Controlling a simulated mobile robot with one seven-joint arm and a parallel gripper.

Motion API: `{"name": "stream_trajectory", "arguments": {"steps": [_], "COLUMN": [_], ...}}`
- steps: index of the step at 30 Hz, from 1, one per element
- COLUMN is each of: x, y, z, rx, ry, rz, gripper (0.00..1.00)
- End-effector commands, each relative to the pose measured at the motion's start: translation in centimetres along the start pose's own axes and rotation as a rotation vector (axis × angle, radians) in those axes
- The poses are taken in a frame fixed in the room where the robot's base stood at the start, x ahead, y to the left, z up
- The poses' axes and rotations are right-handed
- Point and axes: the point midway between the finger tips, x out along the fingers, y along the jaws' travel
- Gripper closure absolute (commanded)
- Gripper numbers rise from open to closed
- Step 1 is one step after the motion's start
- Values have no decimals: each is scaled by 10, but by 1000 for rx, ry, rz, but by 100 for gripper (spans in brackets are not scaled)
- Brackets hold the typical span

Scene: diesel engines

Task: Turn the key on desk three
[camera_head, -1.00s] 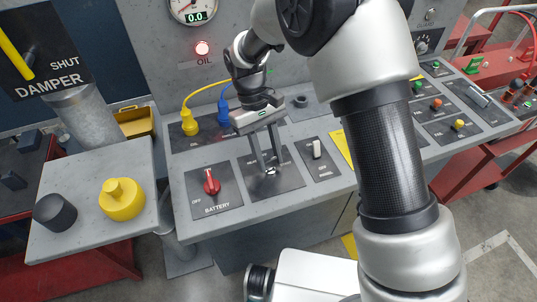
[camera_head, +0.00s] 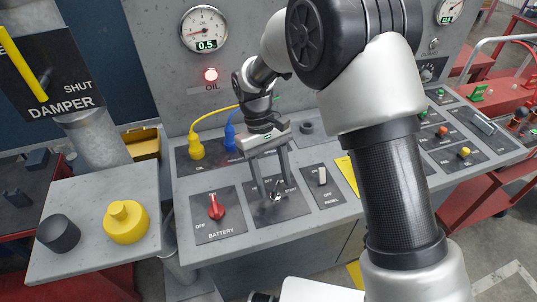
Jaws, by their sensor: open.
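The key (camera_head: 277,196) is a small metal piece on a dark plate (camera_head: 292,209) in the middle of the grey desk. The plate carries white markings, with "START" at its right. My gripper (camera_head: 273,192) points down over this plate, with its two long grey fingers apart on either side of the key. The fingertips are close to the key. I cannot tell whether they touch it. The key's lower part is small and partly hidden between the fingers.
A red battery switch (camera_head: 216,207) stands left of the key plate, and a white panel switch (camera_head: 322,176) right of it. Yellow (camera_head: 196,148) and blue (camera_head: 230,138) plugs stand behind. The oil gauge (camera_head: 205,28) reads 0.5, above a lit red lamp (camera_head: 211,75). A yellow cap (camera_head: 126,222) sits on the left side table.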

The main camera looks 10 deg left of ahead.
Motion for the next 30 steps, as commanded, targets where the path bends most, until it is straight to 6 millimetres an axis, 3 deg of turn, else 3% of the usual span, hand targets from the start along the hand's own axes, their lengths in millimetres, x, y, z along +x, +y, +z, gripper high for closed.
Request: {"name": "stream_trajectory", "arguments": {"steps": [18,24,30], "x": [-138,-162,-167], "y": [0,0,0], "z": [-1,0,0], "rx": [0,0,0], "ry": [6,4,2], "rz": [0,0,0], "gripper": [50,50,50]}}
